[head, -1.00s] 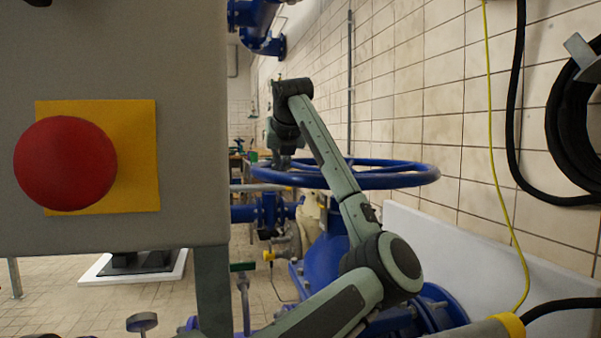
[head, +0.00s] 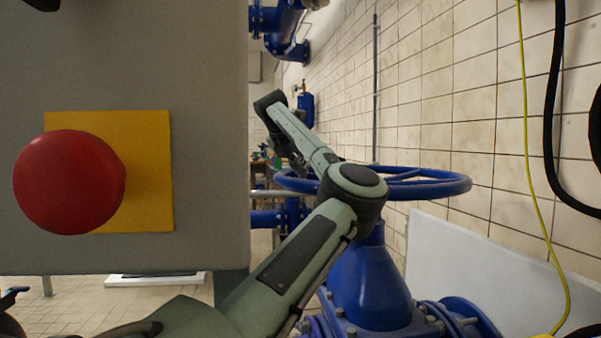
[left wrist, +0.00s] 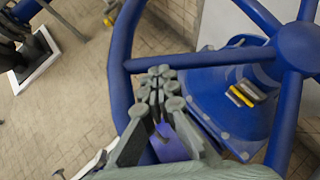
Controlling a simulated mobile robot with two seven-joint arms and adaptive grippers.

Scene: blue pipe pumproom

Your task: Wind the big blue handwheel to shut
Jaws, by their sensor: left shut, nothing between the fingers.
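The big blue handwheel (head: 425,187) lies flat on top of a blue valve body (head: 368,285), right of centre in the head view. In the left wrist view, its rim (left wrist: 120,60) curves down the left side, and a spoke (left wrist: 215,60) runs to the hub (left wrist: 301,47). My left gripper (head: 297,162) is at the left edge of the wheel, partly hidden by my arm. In the left wrist view, its closed fingers (left wrist: 161,84) are empty, inside the rim just below the spoke. I cannot tell whether they touch the wheel. My right gripper is not in view.
A grey box with a red button (head: 69,182) on a yellow plate (head: 150,170) fills the left, close to my arm. A tiled wall (head: 440,80), a white panel (head: 450,275) and a yellow cable (head: 530,170) are at right. Blue pipes (head: 285,30) are behind.

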